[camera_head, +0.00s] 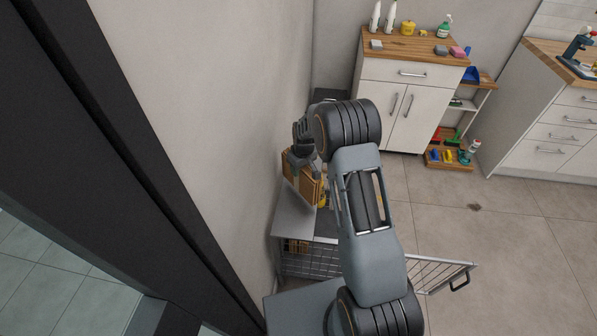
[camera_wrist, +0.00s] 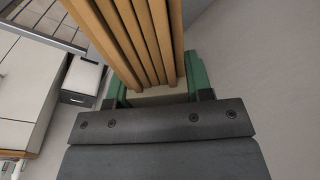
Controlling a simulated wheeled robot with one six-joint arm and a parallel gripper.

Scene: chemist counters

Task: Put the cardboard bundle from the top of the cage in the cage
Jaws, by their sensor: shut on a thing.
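The cardboard bundle (camera_head: 302,181) is a stack of brown sheets. In the head view it is in my gripper (camera_head: 306,160), close to the wall and by the top of the cage. In the wrist view the bundle (camera_wrist: 135,40) runs up from between the green fingertips of my gripper (camera_wrist: 156,92), which is shut on it. The cage (camera_head: 310,262) is a grey wire box with a flat grey top (camera_head: 292,222), partly hidden by my arm. Its wire door (camera_head: 440,274) stands swung out to the right. I cannot tell whether the bundle touches the top.
A wall (camera_head: 215,110) rises close on the left. A white cabinet (camera_head: 400,95) with a wooden top stands at the back, with an open shelf (camera_head: 458,120) of cleaning things beside it. The tiled floor (camera_head: 510,240) to the right is clear except for a small dark spot.

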